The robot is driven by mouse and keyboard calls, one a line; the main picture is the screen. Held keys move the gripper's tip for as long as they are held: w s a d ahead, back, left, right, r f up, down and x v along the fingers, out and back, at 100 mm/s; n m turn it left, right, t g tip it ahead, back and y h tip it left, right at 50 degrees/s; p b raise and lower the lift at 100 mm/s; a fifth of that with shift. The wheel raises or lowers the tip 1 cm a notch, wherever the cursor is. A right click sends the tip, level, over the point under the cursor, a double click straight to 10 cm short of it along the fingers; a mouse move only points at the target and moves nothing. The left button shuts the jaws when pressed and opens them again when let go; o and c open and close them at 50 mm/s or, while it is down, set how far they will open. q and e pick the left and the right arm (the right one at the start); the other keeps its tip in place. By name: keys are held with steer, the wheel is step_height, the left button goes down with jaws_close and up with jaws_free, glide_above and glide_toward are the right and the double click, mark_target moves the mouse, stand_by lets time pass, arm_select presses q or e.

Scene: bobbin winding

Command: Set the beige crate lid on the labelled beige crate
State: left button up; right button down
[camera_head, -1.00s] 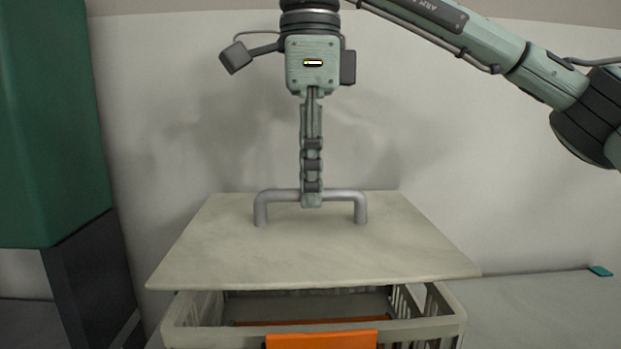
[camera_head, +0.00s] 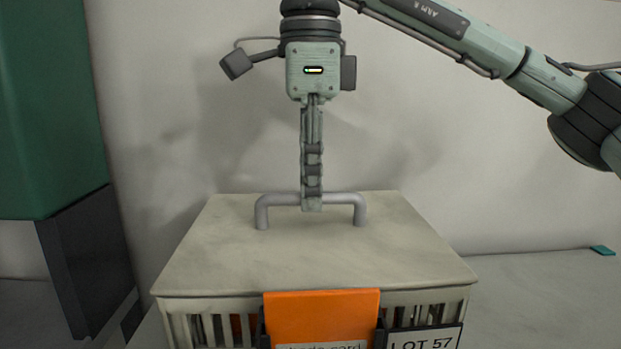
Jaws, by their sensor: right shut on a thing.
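The beige crate lid (camera_head: 310,262) is a flat slab with a grey bar handle (camera_head: 345,197) on top. My right gripper (camera_head: 312,203) is shut on the handle from above. The lid lies level over the labelled beige crate (camera_head: 415,301), covering its opening, with its front edge along the crate's top. Whether it fully touches the rim I cannot tell. The crate's inside is hidden, apart from glimpses through the slats. My left gripper is not in view.
A tall green and dark block (camera_head: 45,120) stands at the left, close to the crate. A small teal piece (camera_head: 602,250) lies at the far right on a grey surface (camera_head: 540,290). That surface is clear right of the crate. A pale wall rises behind.

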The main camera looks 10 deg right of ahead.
stand_by(0.4)
steer(key=c, duration=1.5)
jaws_free()
steer(key=shift+o, duration=0.2)
steer(key=shift+f, duration=0.1)
step_height(320, 180, up, 12)
